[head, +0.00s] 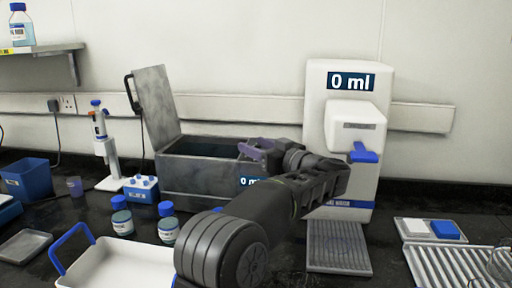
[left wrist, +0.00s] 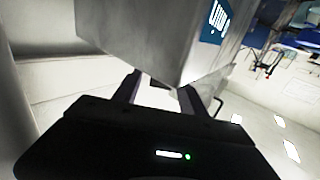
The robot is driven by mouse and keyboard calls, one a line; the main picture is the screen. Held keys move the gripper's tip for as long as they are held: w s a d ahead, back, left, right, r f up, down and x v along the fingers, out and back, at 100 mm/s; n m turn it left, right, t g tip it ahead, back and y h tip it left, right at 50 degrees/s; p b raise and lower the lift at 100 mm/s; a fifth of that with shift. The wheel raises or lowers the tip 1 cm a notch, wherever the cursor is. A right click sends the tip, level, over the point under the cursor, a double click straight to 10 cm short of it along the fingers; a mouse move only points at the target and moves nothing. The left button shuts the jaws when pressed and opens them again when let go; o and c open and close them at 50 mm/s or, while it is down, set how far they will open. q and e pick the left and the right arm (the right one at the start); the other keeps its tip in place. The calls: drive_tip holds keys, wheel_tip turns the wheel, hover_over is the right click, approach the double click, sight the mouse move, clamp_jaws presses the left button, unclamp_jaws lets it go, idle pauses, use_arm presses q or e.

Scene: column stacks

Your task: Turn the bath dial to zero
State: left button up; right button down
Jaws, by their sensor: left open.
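The grey metal bath (head: 185,178) stands at the back of the bench with its lid (head: 158,108) raised. A blue display (head: 250,181) on its front shows a 0, and my arm covers the rest. No dial can be made out; my arm hides the bath's front right. My left gripper (head: 248,150) is at the bath's right rim, open and pointing left, with nothing seen in it. In the left wrist view, the open fingers (left wrist: 158,92) are close to a grey box corner (left wrist: 150,45) with a blue display (left wrist: 217,22); contact is unclear. My right gripper is out of view.
A white dispenser (head: 318,110) reading 0 ml, with a blue lever (head: 362,154), stands right of the bath. Small bottles (head: 168,224) and a white tray (head: 108,262) lie in front. A pipette stand (head: 105,150) is at the left.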

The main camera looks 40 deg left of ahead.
use_arm(q)
drive_tip(key=shift+d, duration=0.75)
drive_tip(key=s+d, duration=0.1)
drive_tip(key=d, duration=0.5)
drive_tip(key=shift+s, duration=0.15)
drive_tip(key=shift+d, duration=0.1)
